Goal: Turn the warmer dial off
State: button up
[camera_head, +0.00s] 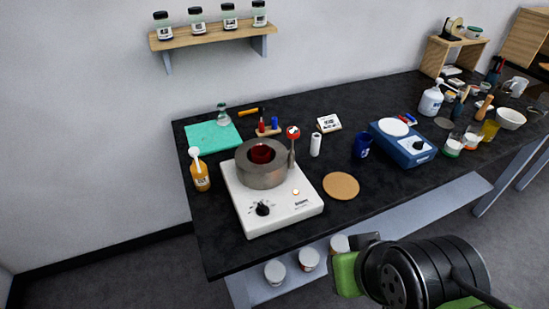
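The warmer (287,213) is a white box near the left front of the dark bench. Its dial (263,208) is a black knob on the front panel, with small markings around it too small to read. A small orange light (296,192) glows on the panel to the right of the dial. A thick grey ring-shaped pot (262,175) with dark red contents sits on top of the warmer. Part of my arm, black and green, shows at the lower right, apart from the warmer. I see no gripper fingers.
A cork disc (341,186) lies right of the warmer, and an orange bottle (200,172) stands to its left. A red-topped stick (293,140) rises behind it. A blue device (403,145) stands farther right. Pale jars (275,271) sit on the lower shelf.

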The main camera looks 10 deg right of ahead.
aim_at(262, 210)
jog(key=i+u, duration=0.1)
jog(key=u, duration=0.3)
jog(key=i+u, duration=0.1)
jog(key=u, duration=0.3)
jog(key=i+u, duration=0.1)
jog(key=u, duration=0.75)
jog(key=i+l, duration=0.05)
jog(key=l, duration=0.05)
